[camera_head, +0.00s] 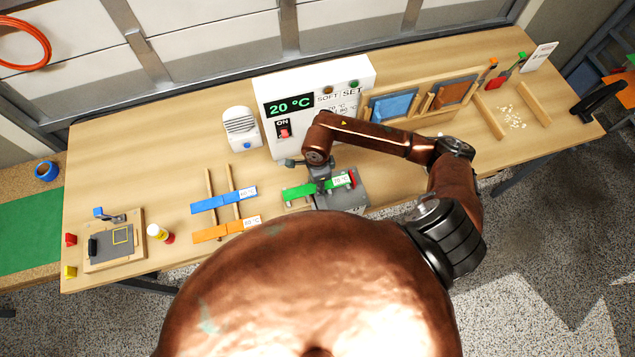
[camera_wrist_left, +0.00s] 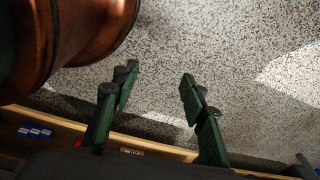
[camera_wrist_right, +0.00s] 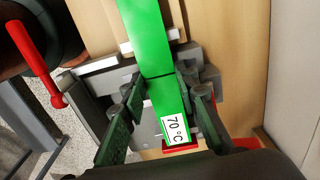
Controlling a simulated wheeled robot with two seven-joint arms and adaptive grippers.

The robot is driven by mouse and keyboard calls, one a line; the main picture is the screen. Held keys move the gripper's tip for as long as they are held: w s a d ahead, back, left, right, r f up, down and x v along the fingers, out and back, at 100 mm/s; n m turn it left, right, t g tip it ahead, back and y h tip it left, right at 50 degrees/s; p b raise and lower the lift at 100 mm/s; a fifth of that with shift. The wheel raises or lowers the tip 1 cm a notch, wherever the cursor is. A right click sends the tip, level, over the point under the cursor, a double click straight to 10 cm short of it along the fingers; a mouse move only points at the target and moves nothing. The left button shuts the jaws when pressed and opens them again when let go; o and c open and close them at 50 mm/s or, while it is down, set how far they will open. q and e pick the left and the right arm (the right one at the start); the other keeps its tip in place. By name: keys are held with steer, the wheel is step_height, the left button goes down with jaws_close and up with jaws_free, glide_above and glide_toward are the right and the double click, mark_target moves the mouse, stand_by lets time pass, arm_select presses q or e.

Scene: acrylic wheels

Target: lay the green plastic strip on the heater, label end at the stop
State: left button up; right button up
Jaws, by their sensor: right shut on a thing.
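The green plastic strip (camera_head: 303,191) lies over the grey heater (camera_head: 352,197), with its white 70 °C label end to the right, beside the red stop (camera_head: 352,178). My right gripper (camera_head: 320,187) is above it with its fingers on both long sides of the strip. In the right wrist view the strip (camera_wrist_right: 148,40) runs between the fingers (camera_wrist_right: 160,100), and the label end is close to the red stop (camera_wrist_right: 182,148). I cannot tell whether strip and stop touch, or whether the strip rests flat. My left gripper (camera_wrist_left: 157,95) is open and empty above the floor.
Blue (camera_head: 223,200) and orange (camera_head: 226,229) strips lie across wooden rails on the left. A white control box (camera_head: 310,105) reading 20 °C stands behind the heater. A white fan unit (camera_head: 241,128) is left of it. A wooden rack (camera_head: 420,105) stands at the right.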

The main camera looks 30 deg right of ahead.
arm_select(q)
steer(key=shift+s, duration=0.15)
steer(key=shift+s+f, duration=0.2)
steer(key=shift+s, duration=0.35)
steer(key=shift+f+b, duration=0.15)
steer(key=shift+b, duration=0.15)
arm_select(e)
steer(key=shift+f, duration=0.2)
arm_select(q)
steer(key=shift+w, duration=0.2)
arm_select(e)
steer(key=o, duration=1.3)
arm_select(q)
steer(key=shift+r+p, duration=1.25)
arm_select(e)
step_height(320, 180, up, 19)
